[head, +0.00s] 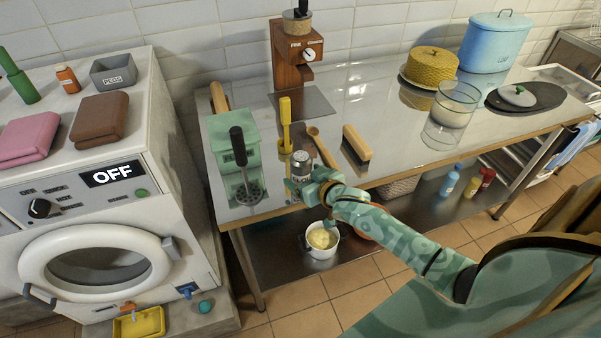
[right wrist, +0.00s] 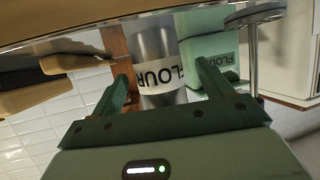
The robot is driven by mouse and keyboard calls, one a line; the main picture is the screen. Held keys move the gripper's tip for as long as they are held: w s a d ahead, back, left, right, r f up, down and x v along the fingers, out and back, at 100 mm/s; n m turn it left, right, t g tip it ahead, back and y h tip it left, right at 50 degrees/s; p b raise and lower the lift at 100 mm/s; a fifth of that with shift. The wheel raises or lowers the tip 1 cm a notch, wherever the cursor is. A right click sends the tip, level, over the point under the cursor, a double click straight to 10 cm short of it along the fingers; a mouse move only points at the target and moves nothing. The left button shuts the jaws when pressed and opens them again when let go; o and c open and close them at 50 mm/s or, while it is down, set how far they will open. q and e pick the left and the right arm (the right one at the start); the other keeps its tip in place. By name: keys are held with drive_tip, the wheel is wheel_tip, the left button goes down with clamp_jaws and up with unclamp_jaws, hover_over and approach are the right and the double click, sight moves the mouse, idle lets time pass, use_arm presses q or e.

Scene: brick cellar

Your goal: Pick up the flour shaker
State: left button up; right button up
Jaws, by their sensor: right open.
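The flour shaker (head: 301,161) is a metal cylinder with a pale label, standing upright near the front edge of the metal table (head: 375,100). My right gripper (head: 303,184) is at its near side, with its jaws open. In the right wrist view, which is upside down, the shaker (right wrist: 155,45) shows its FLOUR label between the two green fingers of my right gripper (right wrist: 162,74). The fingers are apart; I cannot tell whether either touches it. The gripper hides the shaker's lower part in the head view. My left gripper is not in view.
A yellow-handled tool (head: 285,125), a wooden spoon (head: 320,145) and a brush (head: 357,148) are close behind and right. A pot (head: 320,240) sits on the lower shelf.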

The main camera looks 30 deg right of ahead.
sight(301, 173)
drive_tip(key=x, duration=0.3)
drive_tip(key=shift+d+f+b, duration=0.1)
drive_tip(key=shift+f+b, duration=0.15)
drive_tip(key=shift+b, duration=0.15)
drive_tip(key=shift+r, duration=0.15)
drive_tip(key=c, duration=1.1)
drive_tip(key=shift+c, duration=0.2)
